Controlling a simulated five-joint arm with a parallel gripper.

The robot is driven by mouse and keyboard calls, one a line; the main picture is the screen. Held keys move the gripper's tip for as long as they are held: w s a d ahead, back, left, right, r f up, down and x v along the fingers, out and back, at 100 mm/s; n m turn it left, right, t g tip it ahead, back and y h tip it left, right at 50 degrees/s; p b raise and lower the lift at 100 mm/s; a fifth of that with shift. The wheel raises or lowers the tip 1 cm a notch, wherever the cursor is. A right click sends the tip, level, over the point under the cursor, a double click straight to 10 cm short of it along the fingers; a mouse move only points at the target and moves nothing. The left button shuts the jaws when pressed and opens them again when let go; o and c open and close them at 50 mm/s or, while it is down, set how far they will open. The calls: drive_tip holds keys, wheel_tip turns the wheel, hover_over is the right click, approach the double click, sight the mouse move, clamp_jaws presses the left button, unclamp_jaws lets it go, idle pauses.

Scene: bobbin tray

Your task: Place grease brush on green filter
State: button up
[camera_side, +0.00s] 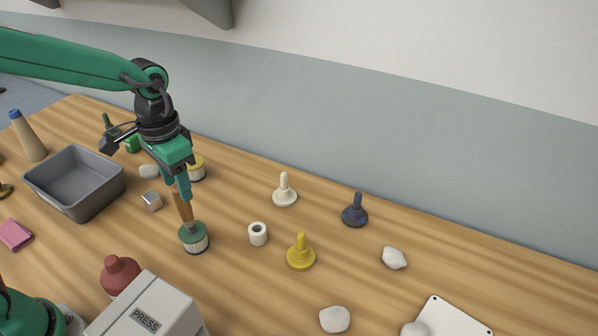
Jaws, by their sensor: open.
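The green filter (194,243), a short cylinder with a green top and a pale pleated side, stands upright on the wooden table. A brown-handled piece that looks like the grease brush (184,209) stands nearly upright, slightly tilted, with its lower end at the filter's green top. My gripper (184,192) is open, pointing down above the filter, with its fingertips around the upper end of the brush. The fingers hide the brush's top, and I cannot tell whether they touch it.
A yellow filter (197,170) stands behind my gripper. A red bulb (120,275) and press box (146,312) are in front.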

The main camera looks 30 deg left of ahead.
wheel_tip(320, 180, up, 9)
drive_tip(key=shift+f, duration=0.15)
idle(0.8)
drive_tip(key=s+a+n+t, duration=0.3)
drive_tip(key=s+a+t, duration=0.2)
drive_tip(key=s, duration=0.6)
drive_tip(key=shift+s+a+f+t, duration=0.25)
drive_tip(key=shift+s+a+t, duration=0.05)
drive_tip(key=shift+a, duration=0.7)
drive_tip(key=shift+o, duration=0.4)
